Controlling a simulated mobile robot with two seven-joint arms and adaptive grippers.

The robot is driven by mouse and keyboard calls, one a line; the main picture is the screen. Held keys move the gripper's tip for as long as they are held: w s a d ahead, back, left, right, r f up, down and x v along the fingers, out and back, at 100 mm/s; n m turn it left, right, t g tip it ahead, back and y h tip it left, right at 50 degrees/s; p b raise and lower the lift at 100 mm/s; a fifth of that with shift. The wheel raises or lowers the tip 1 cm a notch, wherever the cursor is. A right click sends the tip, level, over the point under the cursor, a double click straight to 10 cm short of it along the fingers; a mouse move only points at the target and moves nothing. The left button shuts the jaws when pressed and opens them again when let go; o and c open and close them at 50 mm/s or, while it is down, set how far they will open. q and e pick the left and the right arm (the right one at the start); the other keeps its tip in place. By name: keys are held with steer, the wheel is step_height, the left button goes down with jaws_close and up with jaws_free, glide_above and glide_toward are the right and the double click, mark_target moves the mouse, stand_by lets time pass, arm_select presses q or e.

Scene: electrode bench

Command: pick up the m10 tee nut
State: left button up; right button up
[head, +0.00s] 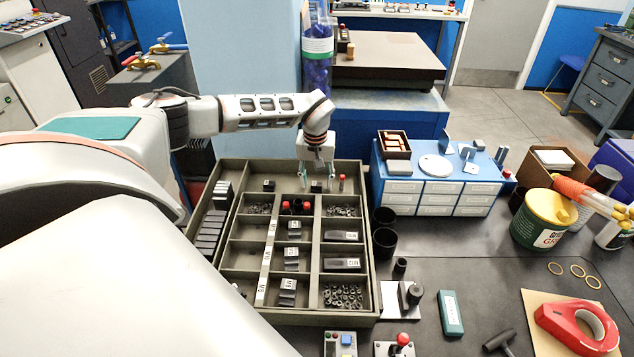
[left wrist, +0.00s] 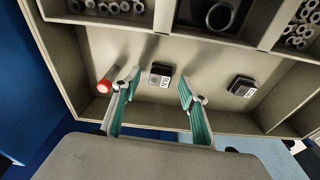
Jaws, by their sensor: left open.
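My left gripper (head: 317,184) is open above the back compartment of the grey sorting tray (head: 367,245). In the left wrist view, its two teal fingers (left wrist: 160,90) stand apart on either side of a small dark labelled block (left wrist: 161,76), which looks like a tee nut. The fingers do not appear to touch it. A second dark labelled block (left wrist: 241,87) lies in the same compartment, outside the fingers; the head view shows it left of the gripper (head: 268,186). Both labels are too small to read surely, so I cannot tell which is the M10. My right gripper is out of view.
A red-tipped pin (left wrist: 105,86) lies in the same compartment, close beside one finger. The tray's dividers form compartments with nuts, blocks and red-capped parts. A blue drawer box (head: 440,175) and black cups (head: 384,242) stand to the right.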

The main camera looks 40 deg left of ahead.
arm_select(q)
steer(key=shift+f, duration=0.3)
jaws_close()
